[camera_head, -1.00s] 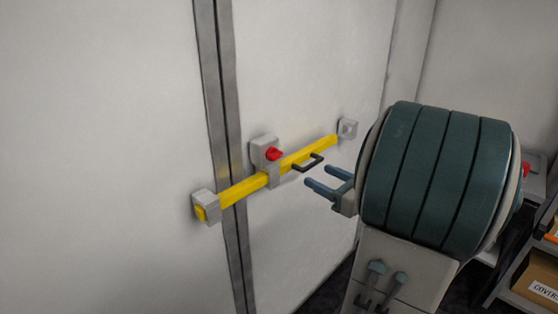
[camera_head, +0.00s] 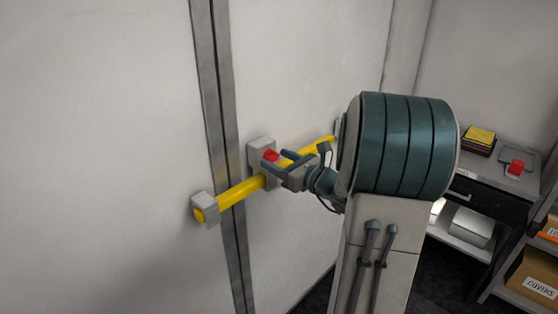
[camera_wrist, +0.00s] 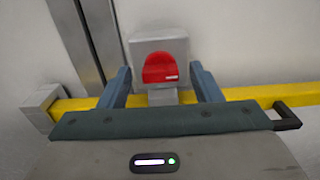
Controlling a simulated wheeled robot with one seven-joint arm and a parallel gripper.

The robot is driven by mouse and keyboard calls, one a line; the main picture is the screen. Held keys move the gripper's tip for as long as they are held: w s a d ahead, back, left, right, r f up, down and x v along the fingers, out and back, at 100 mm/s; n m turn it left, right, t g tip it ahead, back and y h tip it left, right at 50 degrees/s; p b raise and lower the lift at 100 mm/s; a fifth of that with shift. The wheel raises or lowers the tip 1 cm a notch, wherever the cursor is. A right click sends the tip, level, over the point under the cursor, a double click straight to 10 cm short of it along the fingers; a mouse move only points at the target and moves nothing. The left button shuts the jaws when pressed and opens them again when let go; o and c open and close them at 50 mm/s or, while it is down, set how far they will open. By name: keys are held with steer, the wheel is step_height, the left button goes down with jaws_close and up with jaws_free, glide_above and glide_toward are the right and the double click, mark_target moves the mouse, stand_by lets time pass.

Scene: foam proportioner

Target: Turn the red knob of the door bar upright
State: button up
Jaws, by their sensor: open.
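The red knob (camera_head: 270,155) sits on a grey block (camera_head: 257,149) at the middle of the yellow door bar (camera_head: 238,190). In the wrist view the red knob (camera_wrist: 160,68) shows between my two fingers, with a white mark near its lower right edge. My gripper (camera_head: 276,160) is open, with its fingers pointing at the knob from the right. In the wrist view my gripper (camera_wrist: 165,85) has one finger on each side of the knob, with gaps to both. I cannot tell whether the fingertips reach past it. My gripper hides part of the bar.
A grey end bracket (camera_head: 205,208) holds the bar's left end. A grey vertical door strip (camera_head: 222,120) runs behind the bar. A dark table (camera_head: 495,172) and shelves stand to the right.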

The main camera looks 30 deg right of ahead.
steer(key=c, duration=1)
steer(key=shift+f+n+b, duration=0.2)
steer(key=shift+n+b, duration=0.1)
steer(key=shift+b, duration=0.45)
steer(key=shift+a+f+n+b, duration=0.1)
steer(key=shift+n+b, duration=4.25)
steer(key=shift+b, duration=3.2)
steer(key=shift+a+f+n+b, duration=0.1)
steer(key=shift+n+b, duration=4.25)
steer(key=shift+b, duration=3.2)
steer(key=shift+s+r, duration=0.1)
steer(key=shift+r, duration=0.05)
